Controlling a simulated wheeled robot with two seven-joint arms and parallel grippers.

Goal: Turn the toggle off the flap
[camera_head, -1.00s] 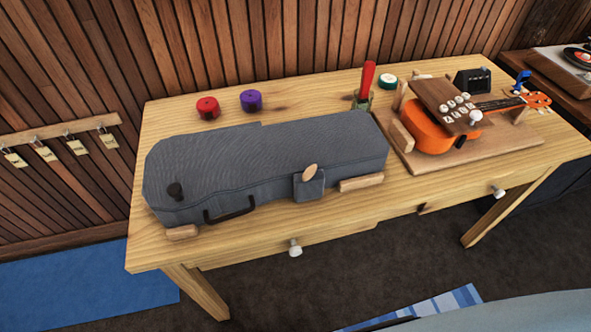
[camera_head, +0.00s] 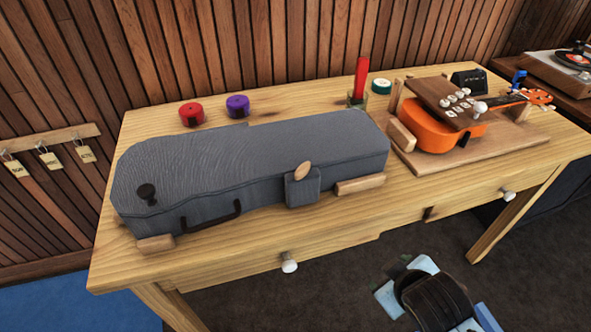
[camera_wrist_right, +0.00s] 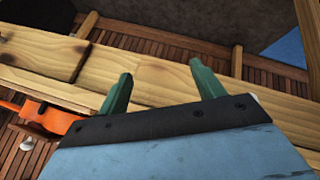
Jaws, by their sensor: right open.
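The grey ukulele case (camera_head: 240,160) lies closed along the table, with a dark handle on its front side. The grey flap (camera_head: 303,190) hangs over the case's front near its right end. The toggle (camera_head: 303,170), a small oval wooden piece, sits at the flap's top, its long axis slanted. My right arm shows at the lower right of the head view, in front of the table and apart from the case. In the right wrist view my right gripper (camera_wrist_right: 163,85) is open, its green fingers apart with nothing between them. My left gripper is not in view.
Wooden blocks (camera_head: 360,185) flank the case front. The orange ukulele (camera_head: 440,128) rests on a board at the right. Red (camera_head: 191,114) and purple (camera_head: 238,106) round items stand behind the case. White drawer knobs (camera_head: 289,262) stick out from the table front.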

